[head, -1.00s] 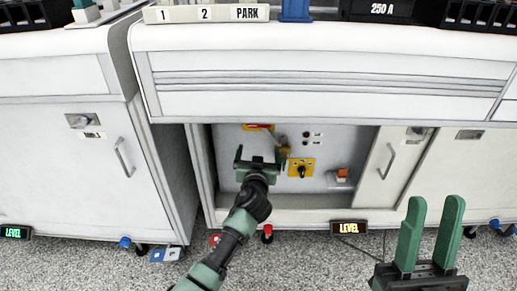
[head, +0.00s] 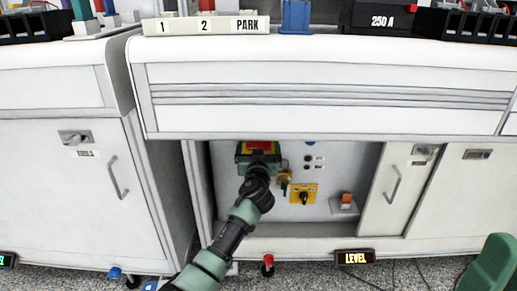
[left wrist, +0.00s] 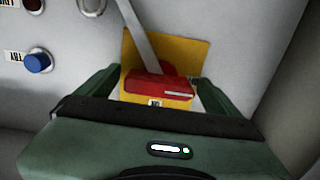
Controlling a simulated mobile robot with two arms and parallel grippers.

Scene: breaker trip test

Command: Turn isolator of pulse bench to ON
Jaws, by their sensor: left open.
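A red rotary handle on a yellow plate (head: 262,146) is on the back panel of the open cabinet bay. In the left wrist view the red handle (left wrist: 158,86) lies between my two green fingers, with a small label on its front edge. My left gripper (head: 257,155) is open around the handle; I cannot tell whether either finger touches it. A grey bar (left wrist: 140,35) runs up from the handle. A second yellow plate with a black knob (head: 303,195) sits lower right. My right gripper shows only as a green finger part (head: 492,265) at the lower right corner.
A brass-coloured object (head: 284,178) hangs right beside my left gripper. An orange switch (head: 346,199) is farther right. A blue button (left wrist: 38,61) is on the panel. The bay's side walls and the worktop edge (head: 320,45) bound the space.

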